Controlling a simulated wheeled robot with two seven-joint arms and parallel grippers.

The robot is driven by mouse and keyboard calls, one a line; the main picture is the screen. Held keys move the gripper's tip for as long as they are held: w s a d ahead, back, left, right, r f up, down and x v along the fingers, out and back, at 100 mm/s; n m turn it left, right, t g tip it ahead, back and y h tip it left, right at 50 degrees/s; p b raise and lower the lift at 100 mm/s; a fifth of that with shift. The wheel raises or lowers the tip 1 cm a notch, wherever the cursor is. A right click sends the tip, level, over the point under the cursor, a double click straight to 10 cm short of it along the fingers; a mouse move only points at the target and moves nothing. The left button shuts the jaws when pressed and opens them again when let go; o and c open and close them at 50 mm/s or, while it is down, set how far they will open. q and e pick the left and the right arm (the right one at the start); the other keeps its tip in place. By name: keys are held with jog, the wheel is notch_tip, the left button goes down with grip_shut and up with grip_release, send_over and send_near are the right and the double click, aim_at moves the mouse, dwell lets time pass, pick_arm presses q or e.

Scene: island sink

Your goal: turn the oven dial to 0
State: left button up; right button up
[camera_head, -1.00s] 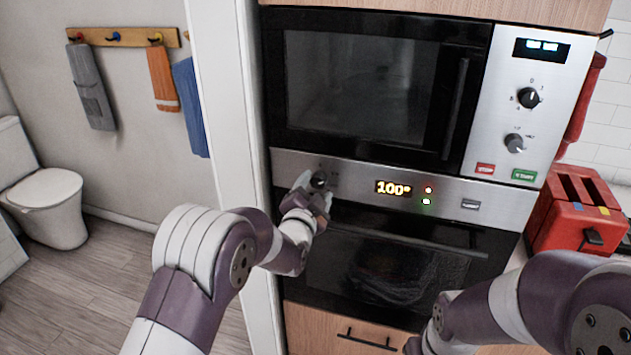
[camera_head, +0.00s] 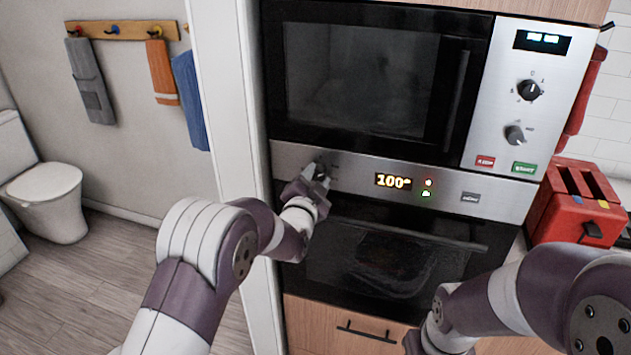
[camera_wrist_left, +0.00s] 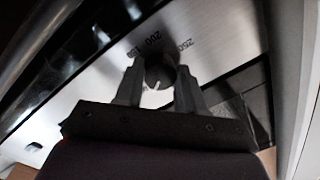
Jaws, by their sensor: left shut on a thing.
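The oven dial (camera_wrist_left: 160,75) is a dark round knob with a light pointer mark on the oven's steel panel. In the left wrist view it sits between the two fingers of my left gripper (camera_wrist_left: 160,82), which is shut on it. Numbers such as 200 and 250 show on the panel beside it. In the head view my left gripper (camera_head: 319,178) covers most of the dial. The oven display (camera_head: 393,181) reads 100 in yellow. My right arm comes in at the lower right, but its gripper fingers cannot be made out.
The oven door (camera_head: 390,270) with its horizontal handle is below the panel. A microwave (camera_head: 360,80) with its own dials (camera_head: 530,90) is above. A red toaster (camera_head: 575,205) stands at the right. A white wall edge (camera_head: 228,120) is close to the left of the oven.

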pick_arm(q)
jog(key=n+b, duration=0.4)
jog(key=b, duration=0.1)
jog(key=shift+f+n, duration=0.3)
jog(key=shift+n, duration=0.1)
jog(key=n+b, duration=0.3)
jog(key=shift+n+g, duration=0.3)
jog(key=shift+n, duration=0.1)
jog(key=shift+r+n+b, duration=0.2)
jog(key=shift+n+b, duration=0.95)
jog(key=shift+n, duration=0.15)
jog(key=shift+d, duration=0.1)
jog(key=o, duration=1)
jog(key=shift+r, duration=0.1)
jog(key=shift+o, duration=0.2)
jog(key=shift+s, duration=0.1)
jog(key=b+v, duration=0.2)
jog(key=v, duration=1)
jog(key=shift+s+a, duration=0.25)
jog(key=shift+a, duration=0.05)
